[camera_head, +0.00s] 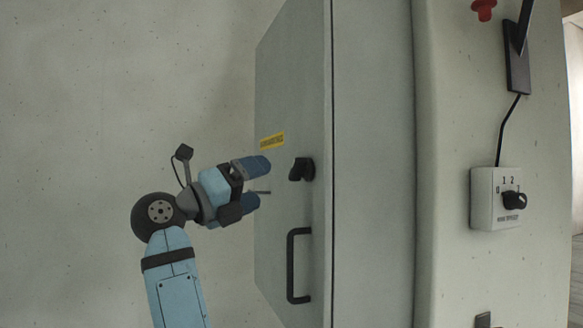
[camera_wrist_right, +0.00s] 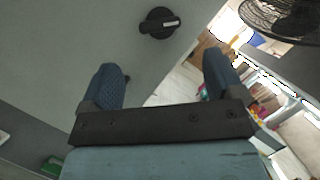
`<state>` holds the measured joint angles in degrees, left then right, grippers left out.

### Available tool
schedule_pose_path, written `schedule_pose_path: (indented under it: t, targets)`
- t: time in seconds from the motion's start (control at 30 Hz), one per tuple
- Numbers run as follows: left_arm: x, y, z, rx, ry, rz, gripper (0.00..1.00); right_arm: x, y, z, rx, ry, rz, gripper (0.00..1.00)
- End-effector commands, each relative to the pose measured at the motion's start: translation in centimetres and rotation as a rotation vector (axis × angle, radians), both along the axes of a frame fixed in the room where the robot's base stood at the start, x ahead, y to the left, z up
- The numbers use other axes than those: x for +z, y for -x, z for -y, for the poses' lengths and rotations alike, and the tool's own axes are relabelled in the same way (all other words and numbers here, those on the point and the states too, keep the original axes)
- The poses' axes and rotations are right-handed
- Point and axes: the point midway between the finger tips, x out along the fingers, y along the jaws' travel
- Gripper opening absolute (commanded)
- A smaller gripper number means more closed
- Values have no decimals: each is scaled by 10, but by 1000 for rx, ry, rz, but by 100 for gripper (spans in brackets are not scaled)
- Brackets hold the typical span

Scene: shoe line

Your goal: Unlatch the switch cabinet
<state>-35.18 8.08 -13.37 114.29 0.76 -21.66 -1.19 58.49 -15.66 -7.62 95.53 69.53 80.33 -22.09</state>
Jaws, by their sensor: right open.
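The grey switch cabinet (camera_head: 373,150) stands at the centre of the head view. Its door face (camera_head: 292,95) carries a black rotary latch (camera_head: 301,169) and a black bar handle (camera_head: 298,265) below it. The door looks closed. My right gripper (camera_head: 259,183) is open and empty, left of the latch and apart from it. In the right wrist view the latch (camera_wrist_right: 160,23) is a round black knob with a pale mark, lying beyond the gap between my two blue fingertips (camera_wrist_right: 166,76). My left gripper is not in view.
A yellow label (camera_head: 272,140) is above and left of the latch. Right of the cabinet, a white switch box (camera_head: 495,198) with a black knob is on a pale panel, below a red button (camera_head: 484,9). The wrist view shows a fan (camera_wrist_right: 285,18) at upper right.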

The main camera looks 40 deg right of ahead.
Motion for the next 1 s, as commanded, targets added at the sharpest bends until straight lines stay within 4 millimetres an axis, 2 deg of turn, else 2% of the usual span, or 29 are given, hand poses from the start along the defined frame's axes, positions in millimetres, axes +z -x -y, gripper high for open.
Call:
schedule_pose_path:
  t: [0.03,0.2,0.4,0.6,0.87,1.0]
  targets:
    - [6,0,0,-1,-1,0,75,7,0,12,-5,2,2,87]
    - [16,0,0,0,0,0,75,17,-1,47,-4,3,1,87]
    - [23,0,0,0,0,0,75,24,-3,75,-3,2,1,87]
    - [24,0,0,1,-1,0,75,26,-3,87,-1,1,1,87]
    - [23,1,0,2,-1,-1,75,25,-4,88,-1,1,1,87]
    - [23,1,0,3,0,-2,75,25,-4,88,-1,1,1,57]
